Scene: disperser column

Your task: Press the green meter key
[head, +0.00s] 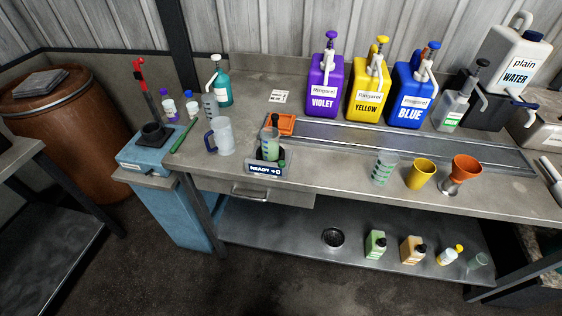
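The meter (264,169) sits near the front edge of the workbench, left of centre, with a dark display reading "READY" and a small symbol after it. A small green part (282,163), which looks like the green key, shows at the right of the meter, just above the display. A clear bottle with green liquid (270,150) and a dark cap stands on the meter, behind the display. Neither of my grippers is in view, and nothing touches the key.
An orange tray (281,124) lies behind the meter. A clear jug (222,138) stands to its left; a green-marked beaker (384,168), yellow cup (420,174) and orange funnel (464,170) stand right. Violet (323,88), yellow (368,90) and blue (411,96) pump containers line the back.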

